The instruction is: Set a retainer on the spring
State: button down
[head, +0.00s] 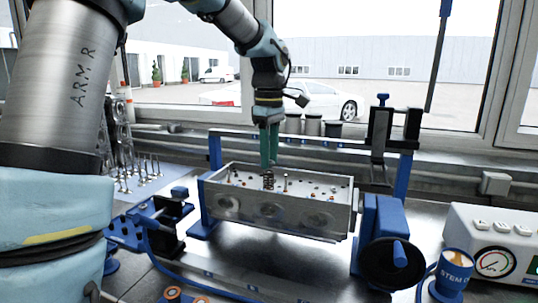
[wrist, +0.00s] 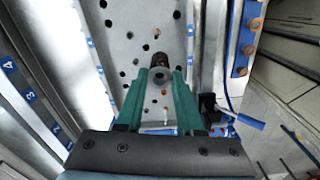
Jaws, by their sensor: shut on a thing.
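The cylinder head (head: 290,215) is a grey metal block held in a blue stand, with rows of holes and orange-brown rings on its top. A dark coil spring (head: 268,183) stands upright on it, directly below my gripper (head: 269,165). My gripper points down with its green fingers shut on a small grey round retainer with a dark centre (wrist: 160,76). In the wrist view the retainer sits between the fingertips (wrist: 163,82), with the dark spring top (wrist: 159,60) just beyond it. Whether the retainer touches the spring cannot be told.
A thin valve stem (head: 286,181) rises beside the spring. Several valves stand in a rack (head: 145,180) at the left. A blue handwheel fixture (head: 390,253), a blue cup (head: 454,272) and a white gauge box (head: 495,245) stand at the right. Blue stand posts flank the head.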

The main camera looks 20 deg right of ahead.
jog(key=shift+f+b, duration=0.45)
jog(key=shift+f, duration=0.3)
dwell(0.5)
jog(key=shift+c, duration=2.2)
grip_release()
jog(key=shift+r, duration=0.1)
